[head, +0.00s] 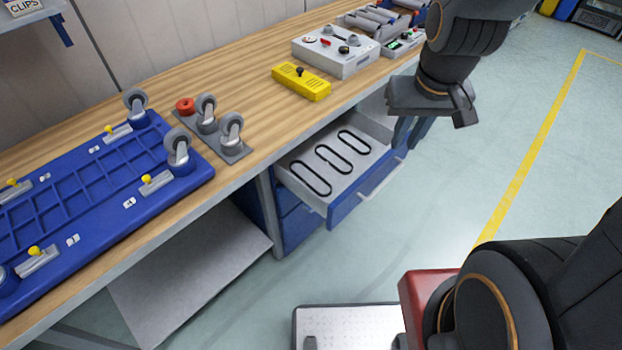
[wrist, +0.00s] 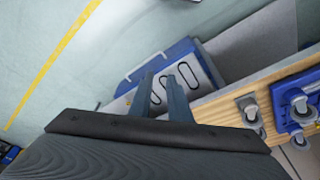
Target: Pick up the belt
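Three black oval belts lie side by side in an open grey-lined drawer (head: 375,165) with a blue front: a near-left belt (head: 293,175), a middle belt (head: 318,152) and a far-right belt (head: 341,135). My gripper (head: 412,132) is above and to the right of the drawer, apart from the belts. In the wrist view my gripper (wrist: 158,76) has its two fingers spread with nothing between them. One belt (wrist: 187,70) shows just right of the fingers there. The fingers partly hide the rest of the drawer.
A wooden workbench (head: 255,108) runs above the drawer. It bears a blue caster frame (head: 90,172), a plate with grey casters (head: 232,150), a yellow box (head: 302,82) and a grey control box (head: 338,58). The floor (head: 540,130) to the right is clear.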

